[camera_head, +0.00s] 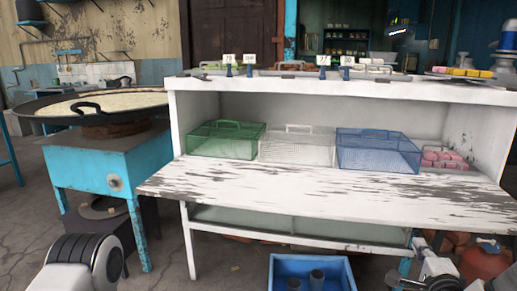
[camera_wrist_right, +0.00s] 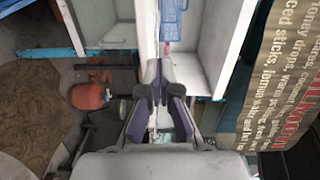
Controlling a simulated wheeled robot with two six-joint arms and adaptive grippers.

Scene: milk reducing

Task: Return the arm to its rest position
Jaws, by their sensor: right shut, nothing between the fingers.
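My right gripper (camera_head: 420,245) shows small at the lower right of the head view, in front of the counter's front edge and below its top. In the right wrist view its fingers (camera_wrist_right: 157,72) are together with nothing between them. The gripper is apart from the white worn counter (camera_head: 300,185). My left arm shows only as a grey and black link at the lower left; its gripper is outside the view.
Green (camera_head: 225,139), white (camera_head: 297,145) and blue (camera_head: 378,152) wire baskets stand on the counter, with pink blocks (camera_head: 443,159) to their right. A blue crate (camera_head: 285,264) is below. A red gas cylinder (camera_head: 487,262) stands at lower right; a large pan (camera_head: 95,103) is left.

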